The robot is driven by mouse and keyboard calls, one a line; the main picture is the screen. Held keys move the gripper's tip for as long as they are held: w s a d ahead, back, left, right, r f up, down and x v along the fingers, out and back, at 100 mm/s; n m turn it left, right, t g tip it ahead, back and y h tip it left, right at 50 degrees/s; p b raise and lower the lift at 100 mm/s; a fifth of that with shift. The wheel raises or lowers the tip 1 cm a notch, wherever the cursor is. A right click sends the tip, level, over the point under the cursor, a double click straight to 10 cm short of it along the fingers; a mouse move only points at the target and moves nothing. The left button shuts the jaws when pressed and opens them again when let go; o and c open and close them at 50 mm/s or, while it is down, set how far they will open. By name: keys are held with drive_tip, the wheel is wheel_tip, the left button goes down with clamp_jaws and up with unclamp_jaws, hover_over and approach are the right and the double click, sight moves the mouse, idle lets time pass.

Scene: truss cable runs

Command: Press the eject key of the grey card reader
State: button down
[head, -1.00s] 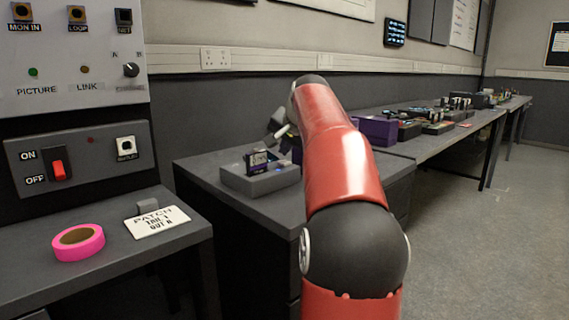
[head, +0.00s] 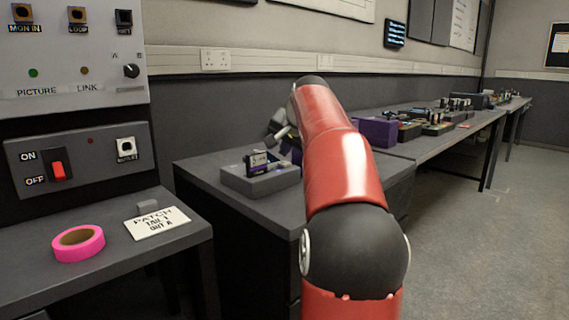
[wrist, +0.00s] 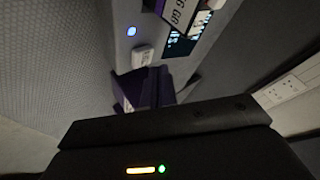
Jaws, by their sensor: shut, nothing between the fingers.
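The grey card reader (head: 262,183) sits on the dark bench left of my red arm in the head view. A card with a printed label (head: 256,160) stands up from it. In the wrist view, the grey reader (wrist: 122,50) shows at the top, with the labelled card (wrist: 180,14), a dark display, a small round blue light (wrist: 131,31) and a white key (wrist: 143,55). My gripper (wrist: 152,80) is shut and empty, its purple fingers close to the white key. I cannot tell whether they touch. In the head view my arm partly hides the gripper.
A purple box (head: 378,131) and several small devices stand on the benches to the right. At the left are a pink tape roll (head: 78,243), a white sign (head: 157,222) and a switch panel (head: 80,155). A wall socket (head: 215,61) is behind. Floor at right is clear.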

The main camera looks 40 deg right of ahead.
sight(286, 164)
drive_tip(key=shift+f, duration=0.1)
idle(0.6)
drive_tip(key=shift+f, duration=0.35)
drive_tip(key=shift+f+b, duration=0.55)
drive_tip(key=shift+b, duration=0.1)
idle(0.5)
drive_tip(key=shift+r+p, duration=1)
drive_tip(key=shift+p, duration=0.05)
wheel_tip(286, 164, up, 5)
drive_tip(key=p, duration=0.5)
idle(0.7)
